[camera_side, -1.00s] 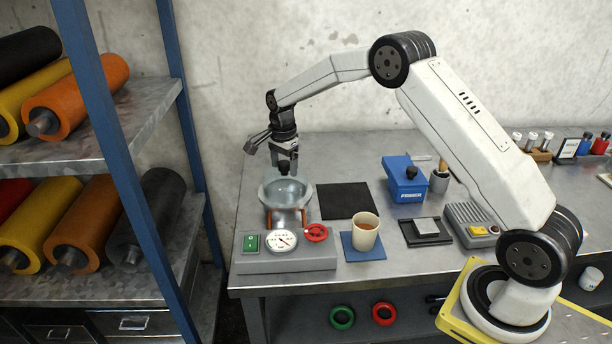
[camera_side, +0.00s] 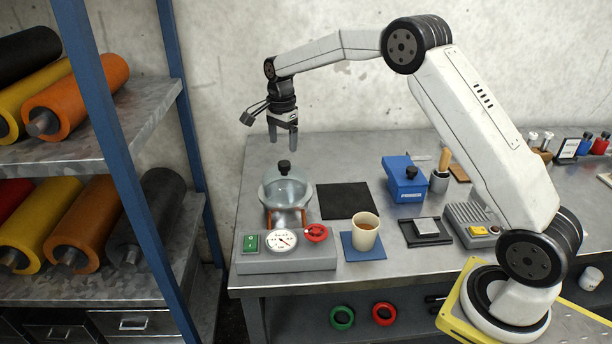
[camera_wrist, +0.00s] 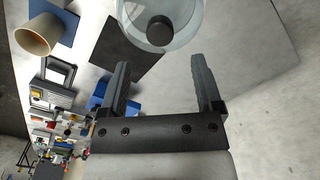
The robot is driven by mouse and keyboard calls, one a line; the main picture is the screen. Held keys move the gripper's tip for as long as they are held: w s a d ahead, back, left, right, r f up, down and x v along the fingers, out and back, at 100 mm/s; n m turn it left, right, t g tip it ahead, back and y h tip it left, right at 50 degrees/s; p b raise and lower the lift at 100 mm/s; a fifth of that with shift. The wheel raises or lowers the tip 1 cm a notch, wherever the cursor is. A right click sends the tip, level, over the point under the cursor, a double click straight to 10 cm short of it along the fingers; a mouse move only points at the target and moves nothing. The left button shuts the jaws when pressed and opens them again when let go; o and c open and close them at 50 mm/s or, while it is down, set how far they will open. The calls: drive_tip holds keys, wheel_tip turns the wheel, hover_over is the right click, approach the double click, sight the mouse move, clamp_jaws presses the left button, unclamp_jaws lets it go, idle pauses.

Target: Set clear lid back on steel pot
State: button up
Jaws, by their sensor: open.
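The clear lid (camera_side: 284,182) with its black knob (camera_side: 284,166) rests on top of the steel pot (camera_side: 286,212), which stands on an orange-legged stand at the table's left end. The lid looks level. My gripper (camera_side: 284,140) is open and empty, above the knob and apart from it. In the wrist view, the clear lid (camera_wrist: 183,35) and its black knob (camera_wrist: 159,31) show beyond the tips of my open gripper (camera_wrist: 160,85), with nothing between the fingers.
A control box (camera_side: 285,259) with a gauge and red knob stands in front of the pot. A black mat (camera_side: 344,201) lies bare to its right. A cup (camera_side: 365,232) on a blue mat and a blue box (camera_side: 405,180) stand farther right.

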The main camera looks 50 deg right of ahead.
drive_tip(key=shift+r, duration=3)
drive_tip(key=s+a+f+n+t, duration=0.1)
drive_tip(key=s+a+f+n, duration=0.2)
drive_tip(key=s+n, duration=0.3)
drive_tip(key=s+a+f+n, duration=0.3)
drive_tip(key=s+n, duration=0.3)
drive_tip(key=s, duration=0.6)
drive_tip(key=s+a+f+n+t, duration=0.1)
drive_tip(key=s+a+f+n, duration=0.2)
drive_tip(key=s+n, duration=0.3)
drive_tip(key=s+f, duration=0.1)
drive_tip(key=s, duration=0.3)
drive_tip(key=shift+f+t, duration=0.3)
drive_tip(key=shift+a, duration=0.1)
